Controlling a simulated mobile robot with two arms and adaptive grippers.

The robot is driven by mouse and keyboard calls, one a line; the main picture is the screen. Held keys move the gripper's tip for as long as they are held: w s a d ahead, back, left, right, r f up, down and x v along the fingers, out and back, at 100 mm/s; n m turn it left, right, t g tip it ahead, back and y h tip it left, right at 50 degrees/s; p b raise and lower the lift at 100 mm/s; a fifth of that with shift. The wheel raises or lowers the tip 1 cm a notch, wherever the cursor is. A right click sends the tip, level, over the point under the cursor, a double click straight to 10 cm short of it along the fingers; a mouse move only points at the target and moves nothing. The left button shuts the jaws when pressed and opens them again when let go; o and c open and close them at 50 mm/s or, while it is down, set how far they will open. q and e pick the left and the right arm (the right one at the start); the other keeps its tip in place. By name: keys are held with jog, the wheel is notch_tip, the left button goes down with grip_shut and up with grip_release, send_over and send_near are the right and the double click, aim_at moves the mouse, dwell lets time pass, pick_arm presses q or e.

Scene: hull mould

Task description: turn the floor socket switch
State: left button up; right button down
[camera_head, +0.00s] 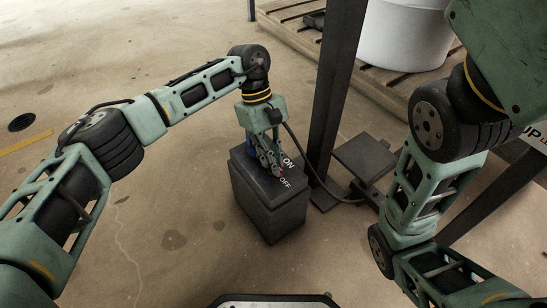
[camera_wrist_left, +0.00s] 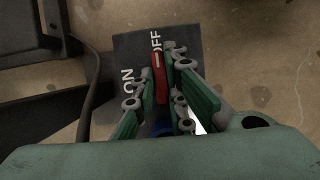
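The floor socket (camera_head: 265,213) is a dark grey box on the floor, with ON and OFF lettering on its sloped top. Its red switch handle (camera_wrist_left: 160,78) shows in the left wrist view, lying toward the OFF label. My left gripper (camera_head: 274,168) reaches down over the top of the box. In the left wrist view its fingers (camera_wrist_left: 163,85) lie on both sides of the red handle, close to it. Whether both fingers press on it I cannot tell. A blue part (camera_wrist_left: 162,130) shows below the handle. My right arm is at the right, its gripper out of view.
A dark post (camera_head: 337,85) rises just right of the box, with a foot plate and a cable (camera_head: 306,165) beside it. A wooden pallet (camera_head: 290,22) with a white tub (camera_head: 405,35) stands behind. The floor left of the box is clear.

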pick_arm(q)
jog(key=o, duration=0.4)
jog(key=v, duration=1.2)
